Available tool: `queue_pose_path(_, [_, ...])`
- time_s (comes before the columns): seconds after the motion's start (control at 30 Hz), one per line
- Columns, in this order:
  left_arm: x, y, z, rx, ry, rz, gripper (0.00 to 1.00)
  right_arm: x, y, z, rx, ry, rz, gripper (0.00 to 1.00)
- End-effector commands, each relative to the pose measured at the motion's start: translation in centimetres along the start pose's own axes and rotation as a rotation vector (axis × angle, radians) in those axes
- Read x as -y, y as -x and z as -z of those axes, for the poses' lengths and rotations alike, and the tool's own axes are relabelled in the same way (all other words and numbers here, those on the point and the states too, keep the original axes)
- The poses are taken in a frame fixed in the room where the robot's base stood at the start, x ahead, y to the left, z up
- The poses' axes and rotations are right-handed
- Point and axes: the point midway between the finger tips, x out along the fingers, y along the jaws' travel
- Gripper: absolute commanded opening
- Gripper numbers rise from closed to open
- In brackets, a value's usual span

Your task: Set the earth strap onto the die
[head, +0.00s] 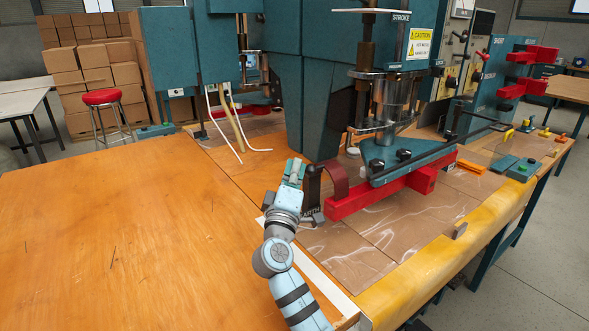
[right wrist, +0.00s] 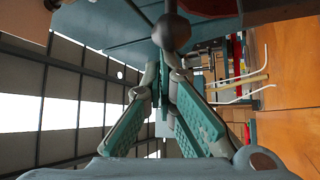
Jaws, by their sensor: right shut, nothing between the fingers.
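My right gripper (head: 295,163) is shut and empty, beside the top of a dark upright post (head: 313,184) in the head view. The post stands on a small base labelled EARTH (head: 312,217). A dark red curved strap (head: 336,180) arches beside the post, down towards the long red die (head: 374,196) under the press. In the right wrist view my fingertips (right wrist: 168,66) come together just below a dark round knob (right wrist: 171,32). I cannot tell whether they touch it. A dark red surface (right wrist: 205,6) shows beyond the knob.
The wide wooden table (head: 120,240) is clear on the left. The teal press column (head: 312,100) stands behind the post. White cables (head: 222,125) hang further back. A yellow front edge (head: 440,265) bounds the work surface, with a small grey piece (head: 460,230) near it.

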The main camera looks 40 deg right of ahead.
Motion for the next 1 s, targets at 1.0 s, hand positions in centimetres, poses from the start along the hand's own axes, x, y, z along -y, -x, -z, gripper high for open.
queue_pose_path(1.0, [-0.1, 0.0, 0.0, 0.000, 0.001, -0.002, 0.40, 0.0, 7.6, 0.2, -0.002, 0.000, 0.000, 0.00])
